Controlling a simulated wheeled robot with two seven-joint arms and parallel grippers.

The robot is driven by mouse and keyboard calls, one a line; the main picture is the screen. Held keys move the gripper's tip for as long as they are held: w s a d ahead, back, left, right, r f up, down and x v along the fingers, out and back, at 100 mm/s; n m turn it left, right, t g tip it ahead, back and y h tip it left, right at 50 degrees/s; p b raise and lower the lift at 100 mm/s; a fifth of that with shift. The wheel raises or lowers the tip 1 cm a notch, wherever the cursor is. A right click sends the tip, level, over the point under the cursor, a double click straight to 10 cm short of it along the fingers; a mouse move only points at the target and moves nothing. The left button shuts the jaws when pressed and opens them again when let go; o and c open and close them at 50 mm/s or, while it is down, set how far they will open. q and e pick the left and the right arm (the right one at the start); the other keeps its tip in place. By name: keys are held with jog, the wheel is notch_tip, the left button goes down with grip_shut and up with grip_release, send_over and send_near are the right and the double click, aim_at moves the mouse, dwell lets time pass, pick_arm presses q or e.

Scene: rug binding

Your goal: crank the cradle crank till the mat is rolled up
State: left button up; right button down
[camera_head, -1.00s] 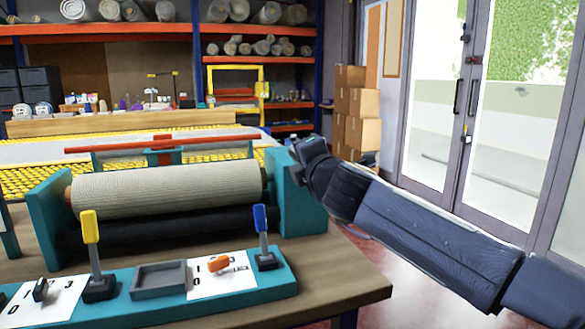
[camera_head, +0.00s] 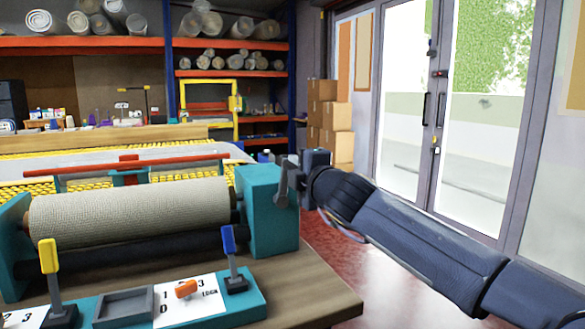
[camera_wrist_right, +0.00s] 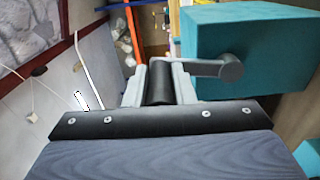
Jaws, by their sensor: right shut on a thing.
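The teal cradle (camera_head: 262,212) stands on the wooden bench with the grey mat (camera_head: 130,210) wound around its upper roller. The crank (camera_wrist_right: 212,68) is a grey arm that comes out of the teal end block in the right wrist view. My right gripper (camera_wrist_right: 160,82) is shut on the crank's dark handle, with a finger on each side. My left gripper is in neither view.
A teal panel with a yellow lever (camera_head: 49,262), a blue lever (camera_head: 231,252), an orange knob (camera_head: 186,289) and a dark tray (camera_head: 124,307) lies in front of the roller. Cardboard boxes (camera_head: 330,120) and glass doors stand behind my right arm.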

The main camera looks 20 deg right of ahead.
jog(key=shift+d, duration=0.3)
jog(key=c, duration=1.2)
grip_release()
jog(key=shift+f, duration=0.1)
jog(key=shift+c, duration=0.2)
jog(key=shift+s, duration=0.25)
jog(key=s, duration=0.7)
jog(key=shift+s+p, duration=0.2)
jog(key=shift+p, duration=0.15)
jog(key=shift+d, duration=0.1)
